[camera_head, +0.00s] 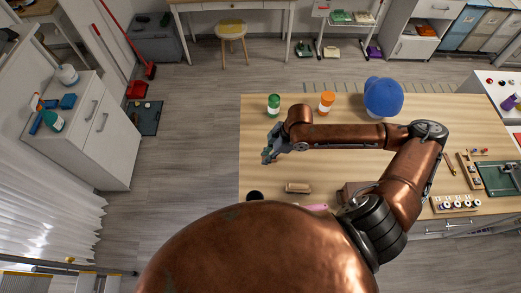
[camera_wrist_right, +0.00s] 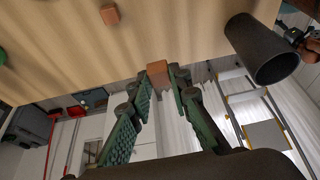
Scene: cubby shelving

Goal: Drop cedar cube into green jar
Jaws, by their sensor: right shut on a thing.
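The green jar (camera_head: 273,105), with a white label band, stands upright near the back left corner of the wooden table. My right gripper (camera_head: 270,155) is in front of it, over the table's left edge and apart from the jar. In the right wrist view my right gripper (camera_wrist_right: 161,82) is shut on a small reddish-brown cube (camera_wrist_right: 157,67), seemingly the cedar cube, at its fingertips. The cube cannot be made out in the head view. A green edge (camera_wrist_right: 3,57) at the wrist view's left may be the jar. My left gripper is not in view.
An orange jar (camera_head: 327,103) and a blue cap (camera_head: 384,97) stand right of the green jar. A dark cup (camera_wrist_right: 262,50) is near the table's front left. Another small reddish block (camera_wrist_right: 109,14) lies on the table. A tan block (camera_head: 298,187) lies nearer the front.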

